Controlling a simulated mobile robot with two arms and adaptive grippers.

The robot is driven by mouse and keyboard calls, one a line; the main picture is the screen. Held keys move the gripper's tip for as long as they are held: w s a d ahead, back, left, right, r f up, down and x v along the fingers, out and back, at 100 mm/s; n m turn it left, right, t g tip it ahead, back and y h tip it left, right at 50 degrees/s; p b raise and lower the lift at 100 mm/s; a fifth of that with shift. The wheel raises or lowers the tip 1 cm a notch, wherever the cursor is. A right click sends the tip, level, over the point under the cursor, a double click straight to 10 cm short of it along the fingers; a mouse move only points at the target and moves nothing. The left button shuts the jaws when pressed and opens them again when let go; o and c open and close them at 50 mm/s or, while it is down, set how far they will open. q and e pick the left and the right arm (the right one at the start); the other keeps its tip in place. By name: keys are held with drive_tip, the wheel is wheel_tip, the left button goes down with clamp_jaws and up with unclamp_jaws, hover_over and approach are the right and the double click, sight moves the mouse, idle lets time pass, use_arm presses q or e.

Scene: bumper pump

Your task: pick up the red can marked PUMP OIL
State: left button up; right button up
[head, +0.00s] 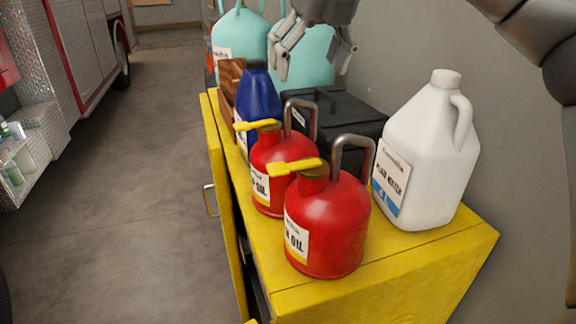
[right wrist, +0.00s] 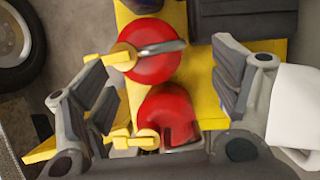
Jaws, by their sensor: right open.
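Two red cans with yellow spouts and grey handles stand upright on a yellow cabinet top. In the head view the nearer red can (head: 335,230) has a label partly reading "OIL". The farther red can (head: 274,180) stands just behind it with a similar, partly visible label; the full word PUMP is not readable on either. My right gripper (head: 312,62) is open and empty, above and beyond the cans. In the right wrist view its spread fingers (right wrist: 165,72) frame the farther can (right wrist: 150,68) and the nearer can (right wrist: 168,108), touching neither as far as I can tell. My left gripper is not in view.
A white jug (head: 430,155) stands right of the cans. A blue bottle (head: 258,100), a black case (head: 345,125) and teal jugs (head: 240,40) stand behind. The yellow cabinet (head: 400,280) is bare at its front right; a wall runs along its right side.

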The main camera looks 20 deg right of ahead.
sight(301, 101)
drive_tip(key=p+x, duration=0.1)
drive_tip(key=x, duration=0.1)
drive_tip(key=p+x, duration=0.1)
drive_tip(key=x, duration=0.2)
drive_tip(key=s+p+x, duration=0.1)
drive_tip(key=x, duration=0.1)
drive_tip(key=shift+w+f, duration=0.1)
drive_tip(key=shift+f, duration=0.4)
drive_tip(key=shift+w+f, duration=0.25)
drive_tip(key=shift+f, duration=0.25)
drive_tip(key=shift+s+r, duration=0.1)
drive_tip(key=c, duration=0.8)
clamp_jaws()
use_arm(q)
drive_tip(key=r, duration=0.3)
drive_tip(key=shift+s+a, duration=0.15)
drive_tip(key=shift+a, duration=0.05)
use_arm(e)
drive_tip(key=shift+a+r, duration=0.1)
